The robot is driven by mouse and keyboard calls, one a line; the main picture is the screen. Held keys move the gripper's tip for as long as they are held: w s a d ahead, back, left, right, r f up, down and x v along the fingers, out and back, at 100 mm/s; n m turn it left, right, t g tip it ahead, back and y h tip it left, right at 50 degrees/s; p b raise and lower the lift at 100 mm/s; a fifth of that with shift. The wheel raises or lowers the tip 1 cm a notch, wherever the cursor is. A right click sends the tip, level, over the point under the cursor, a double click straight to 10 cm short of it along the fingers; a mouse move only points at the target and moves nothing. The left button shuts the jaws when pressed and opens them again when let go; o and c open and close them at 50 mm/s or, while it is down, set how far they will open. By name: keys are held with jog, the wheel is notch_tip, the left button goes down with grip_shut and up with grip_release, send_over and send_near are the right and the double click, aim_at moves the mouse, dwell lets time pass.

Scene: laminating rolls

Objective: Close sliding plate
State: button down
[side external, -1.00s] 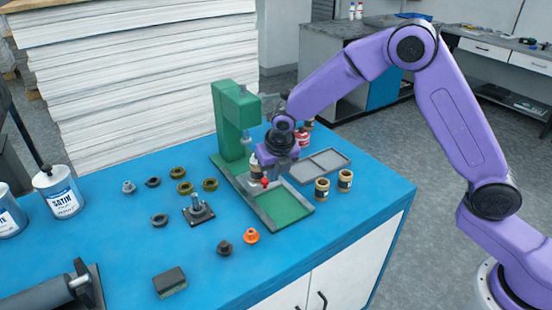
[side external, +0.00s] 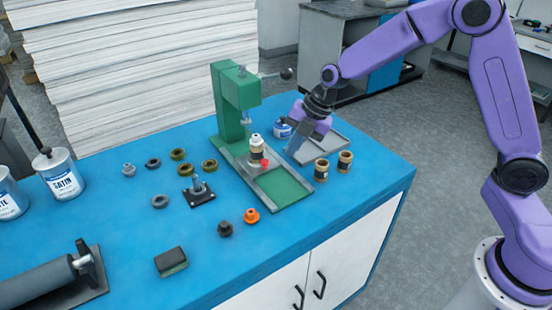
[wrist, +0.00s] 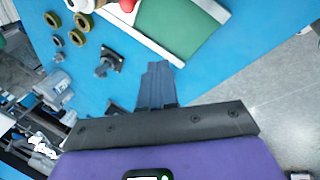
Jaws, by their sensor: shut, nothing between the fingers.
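A green press (side external: 232,100) stands on the blue table. The sliding plate (side external: 243,168) lies on its base, with a red knob (side external: 265,163) at its front. A white-capped container with a dark band (side external: 256,150) stands on the plate, just in front of the press head. The green bed (side external: 284,187) is bare in front of the plate; it also shows in the wrist view (wrist: 185,28). My gripper (side external: 291,151) is to the right of the plate, apart from it, fingers together and empty. In the wrist view its fingers (wrist: 157,80) point toward the bed's edge.
A grey tray (side external: 335,145) lies behind my gripper, with a blue-labelled jar (side external: 282,128) nearby. Two brown jars (side external: 322,170) stand right of the bed. Several rings and a black stand (side external: 198,191) lie left. An orange knob (side external: 251,216) sits in front.

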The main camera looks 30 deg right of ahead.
jog(key=d+m+t+y, duration=0.1)
jog(key=d+m+t, duration=0.1)
jog(key=d+m, duration=0.35)
jog(key=shift+m, duration=0.75)
jog(key=x, duration=0.3)
jog(key=a+x, duration=0.1)
jog(key=x, duration=0.7)
jog(key=shift+s+a+r, duration=0.1)
jog(key=shift+a+r, duration=0.1)
jog(key=shift+r, duration=0.1)
jog(key=shift+w+a+f, duration=0.1)
jog(key=shift+w, duration=0.65)
jog(key=shift+w+a+f, duration=0.1)
jog(key=shift+w, duration=0.6)
jog(key=shift+w, duration=0.1)
jog(key=w, duration=0.5)
jog(key=shift+w, duration=0.65)
jog(key=shift+d, duration=0.1)
jog(key=shift+r, duration=0.1)
